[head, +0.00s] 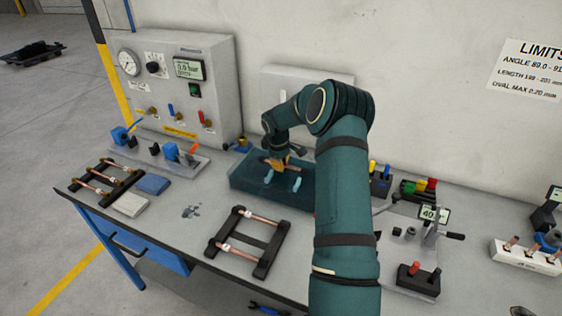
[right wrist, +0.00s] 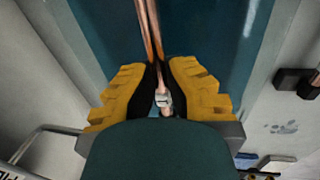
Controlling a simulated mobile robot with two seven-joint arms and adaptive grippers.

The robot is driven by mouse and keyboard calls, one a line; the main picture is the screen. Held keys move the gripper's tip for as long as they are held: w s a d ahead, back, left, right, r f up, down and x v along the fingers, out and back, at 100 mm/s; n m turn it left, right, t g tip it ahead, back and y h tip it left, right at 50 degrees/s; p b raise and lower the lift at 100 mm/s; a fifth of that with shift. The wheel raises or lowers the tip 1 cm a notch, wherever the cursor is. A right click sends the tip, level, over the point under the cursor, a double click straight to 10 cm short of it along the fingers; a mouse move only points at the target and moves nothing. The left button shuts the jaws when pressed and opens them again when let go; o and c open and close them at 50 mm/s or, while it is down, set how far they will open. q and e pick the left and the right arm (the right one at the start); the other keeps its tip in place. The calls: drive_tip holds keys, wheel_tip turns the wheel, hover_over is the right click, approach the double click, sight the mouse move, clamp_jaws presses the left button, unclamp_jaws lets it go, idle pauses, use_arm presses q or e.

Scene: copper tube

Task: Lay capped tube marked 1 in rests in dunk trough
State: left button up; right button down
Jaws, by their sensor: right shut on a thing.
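The dunk trough (head: 238,183) is a dark teal, see-through box of liquid near the back middle of the bench. Two pale blue pieces, perhaps its rests, show inside it (head: 297,184). My right gripper (head: 277,164) is over the trough in the head view. The trough (right wrist: 215,45) lies below the tube. I cannot tell whether the tube touches the rests. My left gripper is out of view.
A black rack (head: 268,262) with copper tubes stands in front of the trough; another tube rack (head: 103,178) is at the left. A grey pressure panel (head: 215,60) stands behind. Valves, plugs and a gauge fixture (head: 405,235) crowd the right. Bench between racks is mostly clear.

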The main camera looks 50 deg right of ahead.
sight(282, 182)
drive_tip(key=shift+f+b, duration=1.6)
drive_tip(key=shift+f, duration=1.25)
drive_tip(key=shift+f, duration=0.25)
drive_tip(key=c, duration=1.1)
unclamp_jaws()
drive_tip(key=shift+o, duration=0.2)
wheel_tip(282, 182, up, 12)
drive_tip(key=a, duration=0.2)
drive_tip(key=shift+s+a, duration=0.15)
drive_tip(key=shift+s, duration=0.2)
drive_tip(key=shift+f, duration=0.1)
